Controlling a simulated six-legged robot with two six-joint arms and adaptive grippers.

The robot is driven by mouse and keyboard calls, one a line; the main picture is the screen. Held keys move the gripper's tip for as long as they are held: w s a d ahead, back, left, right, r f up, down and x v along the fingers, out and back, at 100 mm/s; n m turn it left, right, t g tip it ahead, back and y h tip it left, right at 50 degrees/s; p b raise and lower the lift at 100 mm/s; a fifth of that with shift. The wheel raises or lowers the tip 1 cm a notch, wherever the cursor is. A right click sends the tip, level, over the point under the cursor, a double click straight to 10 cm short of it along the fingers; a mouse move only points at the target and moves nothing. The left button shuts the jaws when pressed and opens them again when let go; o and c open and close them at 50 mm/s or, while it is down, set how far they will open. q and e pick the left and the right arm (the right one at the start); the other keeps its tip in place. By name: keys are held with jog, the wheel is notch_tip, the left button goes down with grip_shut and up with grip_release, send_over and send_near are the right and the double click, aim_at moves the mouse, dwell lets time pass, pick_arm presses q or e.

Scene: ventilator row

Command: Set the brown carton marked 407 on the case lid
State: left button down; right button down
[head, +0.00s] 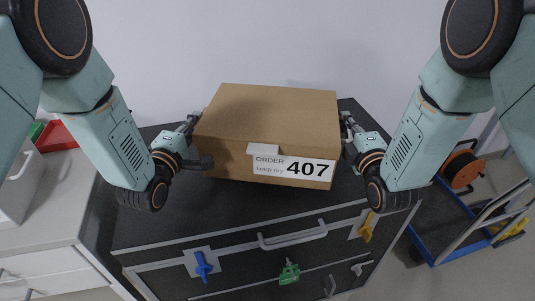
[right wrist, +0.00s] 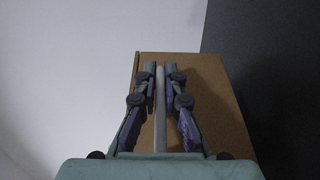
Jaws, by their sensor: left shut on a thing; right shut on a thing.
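The brown carton (head: 268,116) has a white label reading "ORDER", "keep dry" and 407 on its front. It is level, over the black case lid (head: 250,198); I cannot tell whether its bottom touches the lid. My left gripper (head: 197,142) is shut on its left side. My right gripper (head: 346,130) is shut on its right side. In the right wrist view the fingers (right wrist: 160,72) close on a thin grey strip at the carton (right wrist: 213,105). The carton hides the back middle of the lid.
A white cabinet (head: 55,200) with a red bin (head: 57,136) stands at left. A blue cart (head: 445,225) and an orange reel (head: 460,170) are at right. A pale wall is behind.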

pick_arm(q)
jog(key=shift+w+f+b, duration=0.15)
jog(key=shift+f+b, duration=0.15)
jog(key=shift+f, duration=0.2)
pick_arm(e)
jog(key=shift+w+f, duration=0.15)
jog(key=shift+f, duration=0.35)
pick_arm(q)
notch_tip(320, 180, down, 2)
jog(key=shift+f+b, duration=0.15)
jog(key=shift+b, duration=1.05)
pick_arm(e)
notch_tip(320, 180, down, 2)
jog(key=shift+f, duration=0.15)
pick_arm(q)
jog(key=c, duration=1.8)
grip_release()
jog(key=shift+a, duration=0.1)
jog(key=shift+c, duration=0.2)
pick_arm(e)
jog(key=c, duration=1.8)
grip_release()
jog(key=shift+a, duration=0.1)
jog(key=shift+c, duration=0.2)
pick_arm(q)
jog(key=o, duration=0.4)
pick_arm(e)
jog(key=o, duration=0.4)
